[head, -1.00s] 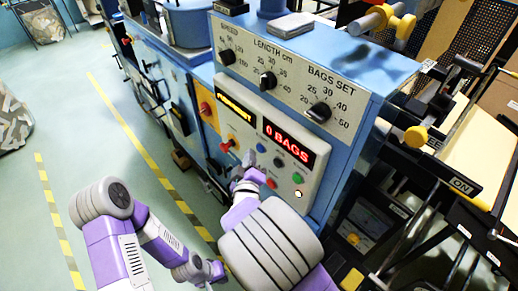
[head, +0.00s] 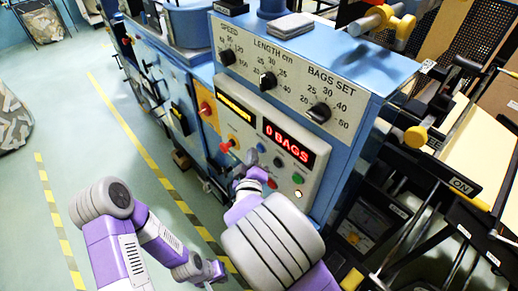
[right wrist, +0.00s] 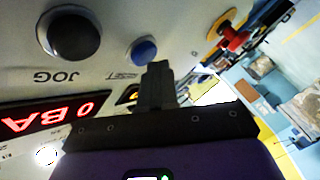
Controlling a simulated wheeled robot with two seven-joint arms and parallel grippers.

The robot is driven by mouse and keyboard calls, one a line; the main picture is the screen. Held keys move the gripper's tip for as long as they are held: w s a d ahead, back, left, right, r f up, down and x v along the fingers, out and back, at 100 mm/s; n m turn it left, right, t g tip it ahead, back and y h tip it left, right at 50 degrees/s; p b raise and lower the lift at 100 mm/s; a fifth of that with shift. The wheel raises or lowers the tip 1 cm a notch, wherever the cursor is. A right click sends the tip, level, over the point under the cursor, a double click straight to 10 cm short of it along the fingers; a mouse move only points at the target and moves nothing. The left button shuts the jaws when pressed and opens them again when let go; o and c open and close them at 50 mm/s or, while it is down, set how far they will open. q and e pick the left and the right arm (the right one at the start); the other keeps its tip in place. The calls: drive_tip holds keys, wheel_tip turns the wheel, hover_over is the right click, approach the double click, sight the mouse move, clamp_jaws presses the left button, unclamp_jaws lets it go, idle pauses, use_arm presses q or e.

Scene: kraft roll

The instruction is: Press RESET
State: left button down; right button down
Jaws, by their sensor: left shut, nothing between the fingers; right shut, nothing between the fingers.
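The control panel (head: 268,140) is on the front of the blue machine. A blue button (right wrist: 143,50) shows in the right wrist view, beside a small label too blurred to read; the button also shows in the head view (head: 261,148). My right gripper (head: 251,160) is shut and empty at the panel. In the right wrist view its fingertips (right wrist: 157,68) reach close beside the blue button and overlap its edge; I cannot tell whether they touch it. My left gripper (head: 217,270) is shut and empty, low and away from the panel.
A black button (right wrist: 70,35) marked JOG is close to the blue one. Red (head: 272,183) and green (head: 297,178) buttons sit lower on the panel. The red display (head: 288,144) reads 0 BAGS. A red knob (head: 227,146) protrudes at the left. Dials are above.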

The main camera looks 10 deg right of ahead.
drive_tip(key=shift+w+d, duration=0.3)
drive_tip(key=shift+d, duration=0.1)
idle(0.6)
drive_tip(key=shift+s+a, duration=0.1)
drive_tip(key=shift+a, duration=0.05)
drive_tip(key=shift+s+a+p, duration=0.3)
drive_tip(key=shift+s+a, duration=0.15)
drive_tip(key=shift+a, duration=0.1)
drive_tip(key=s+a, duration=0.1)
drive_tip(key=a, duration=0.1)
drive_tip(key=s+a+p, duration=0.1)
drive_tip(key=s+a, duration=0.1)
idle(0.6)
idle(0.7)
